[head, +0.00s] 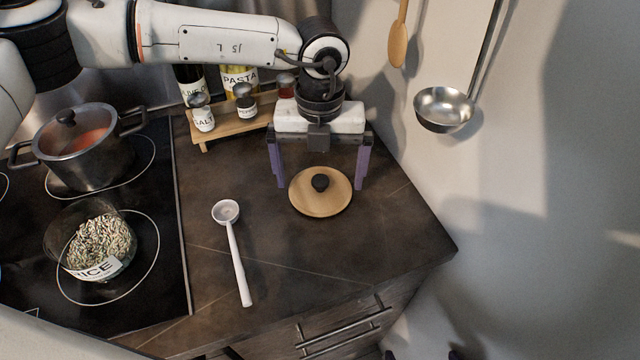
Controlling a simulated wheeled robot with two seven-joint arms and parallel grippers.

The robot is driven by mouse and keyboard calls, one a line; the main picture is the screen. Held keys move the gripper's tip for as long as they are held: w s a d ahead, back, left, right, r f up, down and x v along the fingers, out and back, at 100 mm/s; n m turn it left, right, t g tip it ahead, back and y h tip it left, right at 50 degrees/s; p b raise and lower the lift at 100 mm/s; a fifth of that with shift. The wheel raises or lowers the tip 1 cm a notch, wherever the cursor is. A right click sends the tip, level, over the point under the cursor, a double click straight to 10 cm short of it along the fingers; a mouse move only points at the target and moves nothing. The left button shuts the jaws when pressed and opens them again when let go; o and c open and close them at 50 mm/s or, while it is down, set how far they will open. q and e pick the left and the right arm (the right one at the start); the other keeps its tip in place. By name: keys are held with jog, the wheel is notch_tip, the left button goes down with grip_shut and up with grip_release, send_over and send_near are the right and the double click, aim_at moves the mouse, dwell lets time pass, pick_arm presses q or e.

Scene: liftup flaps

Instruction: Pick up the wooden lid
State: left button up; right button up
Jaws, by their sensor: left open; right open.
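The wooden lid (321,201) is a round, light-wood disc with a black knob (320,183) on top. It lies flat on the dark countertop. My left gripper (319,182) points down over the lid. Its purple fingers are spread wide, one to each side of the knob, with nothing between them. Whether the fingertips are level with the lid or above it is hard to tell. My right gripper (421,354) shows only as fingertips at the bottom edge, apart and away from the lid; the rest is out of frame.
A white spoon (234,255) lies left of the lid. A wooden rack (232,130) with shakers and bottles stands behind. A pot (85,160) and glass rice bowl (75,240) stand on the cooktop at left. A ladle (445,108) hangs at the right wall. Counter in front of the lid is clear.

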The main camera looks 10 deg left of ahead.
pick_arm(q)
jog(key=shift+f, duration=0.9)
jog(key=shift+c, duration=0.4)
jog(key=c, duration=0.7)
jog(key=shift+r, duration=0.15)
